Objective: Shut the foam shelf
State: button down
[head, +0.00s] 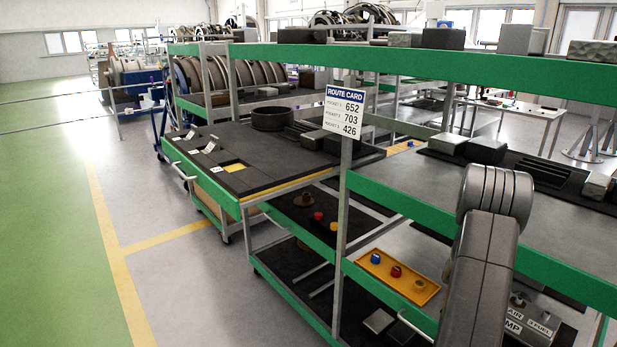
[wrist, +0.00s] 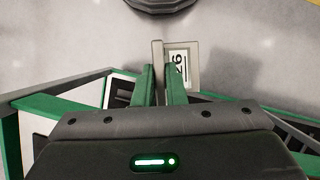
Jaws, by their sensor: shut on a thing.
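The foam shelf (head: 275,160) is a dark slab in the green-framed rack in the head view. It juts out to the left, past the rack's posts, over the aisle side. It has a yellow-floored pocket (head: 234,168), small pale labelled pieces (head: 210,147) and a pale handle (head: 186,173) at its front. In the wrist view my gripper (wrist: 161,80) has its green fingers shut on a narrow pale grey piece (wrist: 157,60). A white number label sits beside that piece. In the head view my arm covers the right side, and my gripper is hidden.
A route card (head: 345,112) hangs on a rack post. A yellow tray (head: 397,277) with coloured parts lies on a lower shelf. A dark round ring (head: 272,118) stands towards the back of the foam shelf. The green and grey floor at left is clear.

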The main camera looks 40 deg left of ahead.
aim_at(234, 170)
jog(key=j+u, duration=0.15)
jog(key=u, duration=0.85)
jog(key=i+j+u, duration=0.1)
jog(key=j+u, duration=0.2)
jog(key=u, duration=0.2)
jog(key=i+j+u, duration=0.15)
jog(key=j+u, duration=0.15)
jog(key=u, duration=0.15)
jog(key=i+j+u, duration=0.15)
jog(key=u, duration=0.35)
jog(key=i+j+u, duration=0.35)
jog(key=i+u, duration=0.3)
jog(key=i+z, duration=0.25)
jog(key=z, duration=0.15)
jog(key=i+j+z, duration=0.2)
jog(key=z, duration=0.15)
jog(key=i+j+z, duration=0.25)
jog(key=z, duration=0.15)
